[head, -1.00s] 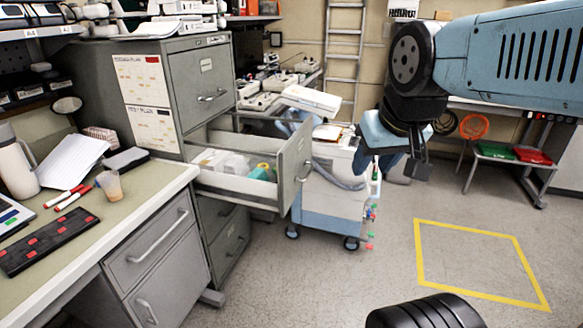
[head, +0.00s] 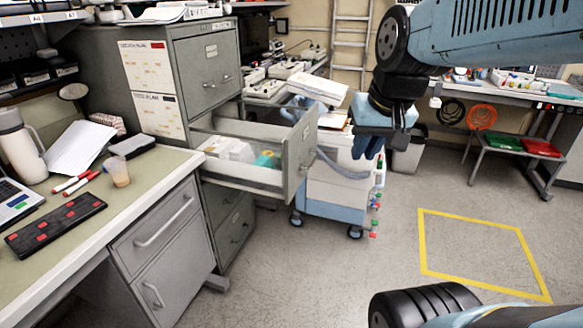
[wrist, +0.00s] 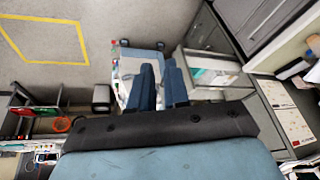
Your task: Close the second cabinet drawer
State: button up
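The grey filing cabinet (head: 185,105) stands at left in the head view. Its second drawer (head: 301,152) is pulled far out, with its front panel facing right. White packages and a teal item lie inside it. The open drawer also shows in the wrist view (wrist: 203,54), right of my fingers. My gripper (head: 371,146) hangs in the air to the right of the drawer front, apart from it and empty. In the wrist view my two blue fingers (wrist: 162,72) are close together, with only a narrow gap between them.
A white and blue cart (head: 338,190) stands just behind and right of the drawer. A desk (head: 150,195) is at front left. The floor with a yellow taped square (head: 475,250) is clear at right.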

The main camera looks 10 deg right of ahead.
jog(key=w+f+m+g+y, duration=0.1)
jog(key=w+f, duration=0.1)
jog(key=w, duration=0.1)
jog(key=w+a+f+m+g+y, duration=0.1)
jog(key=w+f, duration=0.2)
jog(key=w, duration=0.1)
jog(key=w+f+m+g, duration=0.1)
jog(key=w+f, duration=0.1)
jog(key=w, duration=0.1)
jog(key=shift+w+a+f+m+y, duration=0.2)
jog(key=shift+w+a+m+y, duration=0.05)
jog(key=shift+a+m+y, duration=0.15)
grip_shut()
jog(key=m+t+y, duration=0.8)
jog(key=m+y, duration=0.4)
jog(key=m, duration=0.7)
send_near(290, 174)
jog(key=x, duration=0.5)
jog(key=shift+w+a+f, duration=0.25)
jog(key=shift+w+a, duration=0.35)
jog(key=shift+a, duration=0.15)
